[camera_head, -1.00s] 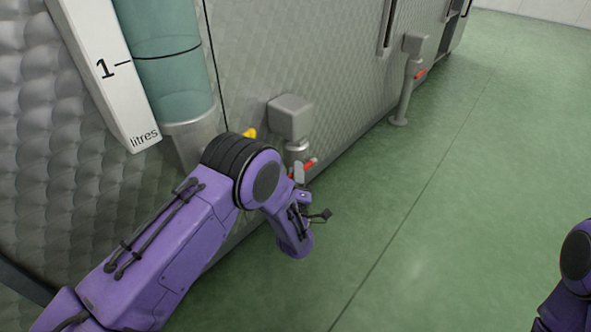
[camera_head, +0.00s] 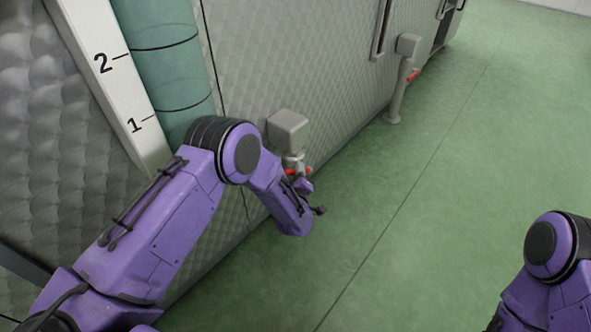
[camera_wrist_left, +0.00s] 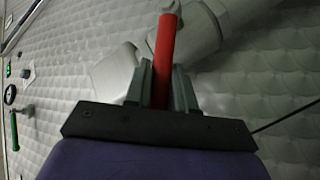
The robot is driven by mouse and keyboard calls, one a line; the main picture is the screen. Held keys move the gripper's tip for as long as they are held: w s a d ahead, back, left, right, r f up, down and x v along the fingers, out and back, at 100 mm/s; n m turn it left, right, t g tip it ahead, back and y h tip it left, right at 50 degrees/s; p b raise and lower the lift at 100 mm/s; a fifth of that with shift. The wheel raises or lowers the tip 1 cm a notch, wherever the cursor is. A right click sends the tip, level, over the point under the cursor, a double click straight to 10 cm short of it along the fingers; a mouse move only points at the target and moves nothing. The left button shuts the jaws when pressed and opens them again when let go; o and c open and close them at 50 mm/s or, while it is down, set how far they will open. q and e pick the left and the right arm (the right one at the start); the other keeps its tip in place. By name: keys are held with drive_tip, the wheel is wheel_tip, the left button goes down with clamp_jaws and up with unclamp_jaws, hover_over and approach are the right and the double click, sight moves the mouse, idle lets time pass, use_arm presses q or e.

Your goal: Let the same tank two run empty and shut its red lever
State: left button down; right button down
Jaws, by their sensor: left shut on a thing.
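A short red lever (camera_head: 297,171) sits under a grey block-shaped outlet (camera_head: 288,128) on the quilted metal tank wall. My left gripper (camera_head: 301,182) is at this lever, its fingers partly hidden by my wrist. In the left wrist view the red lever (camera_wrist_left: 166,52) stands between the two grey fingers of my left gripper (camera_wrist_left: 163,82), which is shut on it. A teal gauge tube (camera_head: 163,60) with a white scale (camera_head: 98,70) marked 1 and 2 stands at the upper left. I cannot make out its liquid level. My right gripper is out of view.
Another outlet (camera_head: 408,44) with a red lever (camera_head: 414,75) and a pipe to the floor stands further along the wall. The green floor (camera_head: 440,190) is clear. The left wrist view shows a green handle (camera_wrist_left: 14,131) and a round dial (camera_wrist_left: 9,94) on the wall.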

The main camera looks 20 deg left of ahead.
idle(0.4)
use_arm(q)
drive_tip(key=c, duration=1)
unclamp_jaws()
drive_tip(key=shift+c, duration=0.2)
drive_tip(key=p+v, duration=0.3)
drive_tip(key=v, duration=0.7)
drive_tip(key=shift+s, duration=0.25)
